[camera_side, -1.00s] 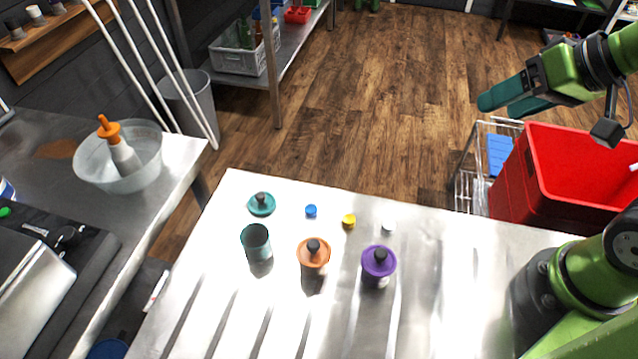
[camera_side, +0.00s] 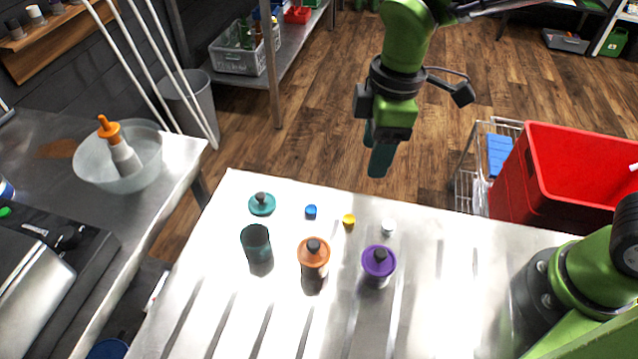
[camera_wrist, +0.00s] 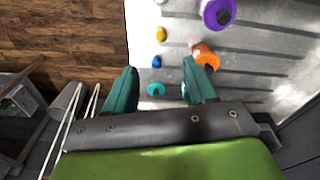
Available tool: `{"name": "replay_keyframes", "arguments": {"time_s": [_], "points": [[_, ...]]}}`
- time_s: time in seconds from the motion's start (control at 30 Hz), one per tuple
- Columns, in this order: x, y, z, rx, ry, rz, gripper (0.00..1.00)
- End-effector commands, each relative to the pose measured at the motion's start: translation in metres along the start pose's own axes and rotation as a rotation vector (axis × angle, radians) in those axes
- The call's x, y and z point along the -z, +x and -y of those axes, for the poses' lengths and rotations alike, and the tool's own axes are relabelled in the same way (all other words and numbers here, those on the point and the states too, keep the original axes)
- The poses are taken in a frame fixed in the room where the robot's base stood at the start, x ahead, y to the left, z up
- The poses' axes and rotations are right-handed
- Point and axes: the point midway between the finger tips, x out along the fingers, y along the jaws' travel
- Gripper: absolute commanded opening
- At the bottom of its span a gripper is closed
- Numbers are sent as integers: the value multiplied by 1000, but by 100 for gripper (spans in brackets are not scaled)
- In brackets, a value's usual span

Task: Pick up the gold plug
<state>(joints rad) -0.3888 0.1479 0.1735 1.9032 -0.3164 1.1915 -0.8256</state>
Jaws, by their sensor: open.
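The gold plug (camera_side: 349,220) is a small yellow piece on the steel table, between a blue plug (camera_side: 311,211) and a white plug (camera_side: 388,227). It also shows in the wrist view (camera_wrist: 161,34), beyond the fingertips. My gripper (camera_side: 380,160) is in the air above and behind the table's far edge, up and to the right of the gold plug in the side view. In the wrist view its two teal fingers (camera_wrist: 158,76) are spread apart with nothing held between them.
Near the plugs stand an orange-lidded jar (camera_side: 314,256), a purple-lidded jar (camera_side: 379,264), an open teal cup (camera_side: 256,243) and a teal lid (camera_side: 262,204). A red crate (camera_side: 560,205) is to the right.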

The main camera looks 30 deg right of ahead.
Motion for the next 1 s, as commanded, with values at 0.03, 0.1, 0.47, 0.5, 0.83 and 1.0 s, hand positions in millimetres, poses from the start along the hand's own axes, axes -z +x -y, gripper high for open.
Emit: {"name": "replay_keyframes", "arguments": {"time_s": [0.03, 0.1, 0.47, 0.5, 0.83, 1.0], "points": [[16, 10, 4, 19, -153, 34, 56], [28, 13, 4, 29, -332, 60, 56], [31, 15, -1, 36, -636, 84, 56], [30, 23, 0, 38, -635, 85, 56], [23, 93, 1, 38, -631, 84, 56], [22, 114, 0, 35, -630, 82, 56]]}}
